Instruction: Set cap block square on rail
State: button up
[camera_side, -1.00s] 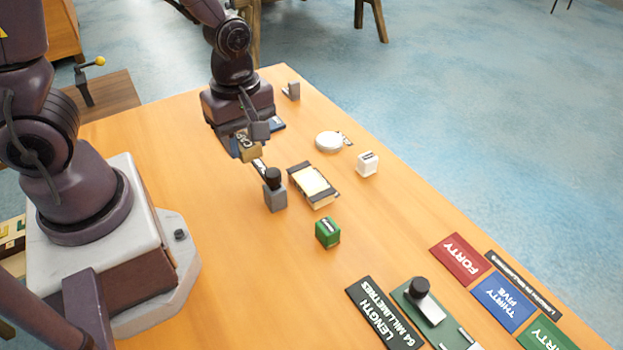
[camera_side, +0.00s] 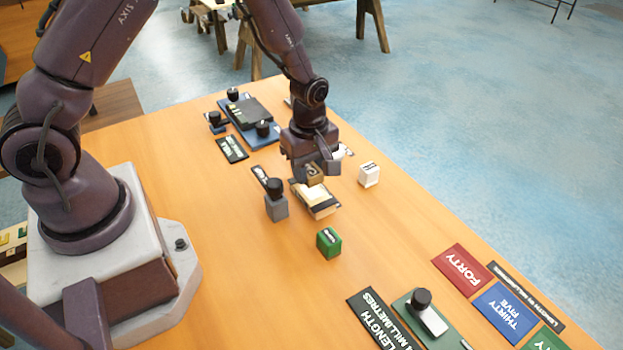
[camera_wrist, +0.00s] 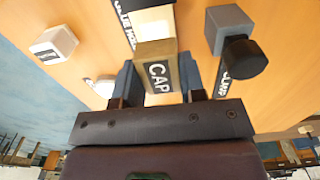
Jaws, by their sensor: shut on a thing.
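The cap block (camera_side: 314,175) is a small tan wooden block with a black label reading CAP, which shows in the wrist view (camera_wrist: 158,76). My gripper (camera_side: 321,169) is shut on it, with a finger on either side, also in the wrist view (camera_wrist: 158,85). In the side view the block is at the far end of a pale wooden piece (camera_side: 318,200), apparently the rail, lying on the table with dark strips along it. The cap block and gripper hide part of that piece. I cannot tell whether the block touches it.
A grey block with a black knob (camera_side: 276,205) stands close on the left, beside a CLAMP label (camera_wrist: 233,85). A white block (camera_side: 369,174) stands to the right and a green block (camera_side: 329,242) in front. A blue fixture (camera_side: 262,134) with black knobs lies behind left.

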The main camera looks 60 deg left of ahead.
aim_at(312, 191)
jog(key=shift+w+f, duration=0.2)
jog(key=shift+f, duration=1.6)
jog(key=shift+f, duration=0.15)
jog(key=o, duration=0.9)
